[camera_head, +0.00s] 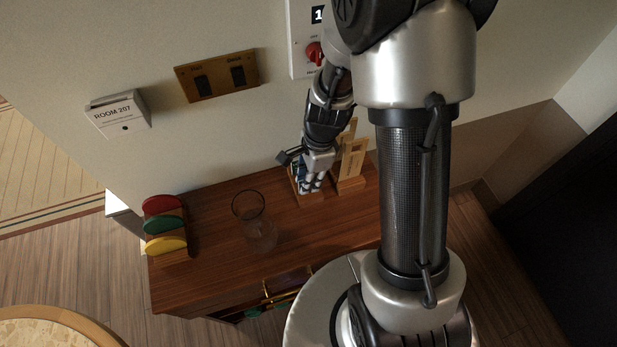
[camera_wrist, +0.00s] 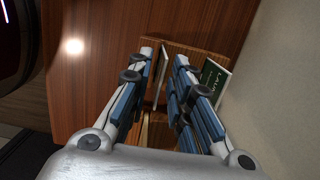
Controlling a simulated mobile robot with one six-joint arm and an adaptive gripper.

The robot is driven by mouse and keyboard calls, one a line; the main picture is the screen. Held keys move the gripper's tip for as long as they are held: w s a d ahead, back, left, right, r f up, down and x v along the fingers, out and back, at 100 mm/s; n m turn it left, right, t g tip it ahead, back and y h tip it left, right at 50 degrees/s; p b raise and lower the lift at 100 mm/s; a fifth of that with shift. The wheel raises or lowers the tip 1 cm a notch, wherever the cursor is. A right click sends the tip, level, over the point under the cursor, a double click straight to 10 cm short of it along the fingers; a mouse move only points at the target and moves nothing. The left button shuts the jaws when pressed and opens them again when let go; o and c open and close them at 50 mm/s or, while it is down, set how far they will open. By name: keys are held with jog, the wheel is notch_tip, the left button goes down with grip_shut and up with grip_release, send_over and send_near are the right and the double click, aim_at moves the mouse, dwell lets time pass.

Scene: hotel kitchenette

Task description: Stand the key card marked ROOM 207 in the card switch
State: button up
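The white card switch (camera_head: 119,115), labelled ROOM 207, is on the wall at the left in the head view. My gripper (camera_wrist: 163,60) points down over a wooden card rack (camera_wrist: 196,47) on the cabinet; in the head view the gripper (camera_head: 311,184) is at the cabinet's back right. Its fingers are open, one on each side of a thin card (camera_wrist: 160,72) standing edge-on in the rack. Gaps seem to show beside this card, and its marking cannot be read. A dark green card (camera_wrist: 212,77) with partly hidden lettering, "LAUN", stands right of the fingers.
A clear glass (camera_head: 256,222) stands mid-cabinet. A rack with red, green and yellow discs (camera_head: 164,223) is at the left end. A wooden stand (camera_head: 351,165) is right of my gripper. A brass switch plate (camera_head: 217,77) and a red-knobbed panel (camera_head: 314,52) are on the wall.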

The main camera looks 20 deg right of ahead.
jog(key=shift+o, duration=0.5)
jog(key=shift+r, duration=0.1)
jog(key=shift+w+r, duration=0.1)
jog(key=shift+r, duration=0.3)
notch_tip(320, 180, up, 11)
jog(key=d, duration=0.1)
jog(key=shift+d, duration=0.4)
